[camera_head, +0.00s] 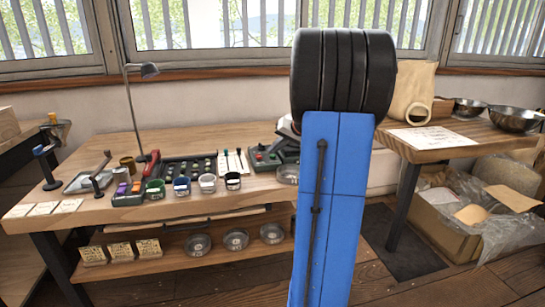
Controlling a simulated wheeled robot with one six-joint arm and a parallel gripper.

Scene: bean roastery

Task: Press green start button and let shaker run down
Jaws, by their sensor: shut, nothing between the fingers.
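A grey control box (265,157) sits on the wooden workbench (130,215), just left of my blue arm link. Small red and green spots show on its top; which one is the start button is too small to tell. A light grey shape (288,128) shows beside the box, partly hidden by my arm; I cannot tell whether it is the shaker. A round metal tin or sieve (287,174) stands below the box, partly covered by my arm. My gripper is not visible; my arm link and its black joint fill the middle of the view.
At right, a side table (455,153) holds metal bowls (513,120) and a paper bag (411,90); a cardboard box (450,220) stands below.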

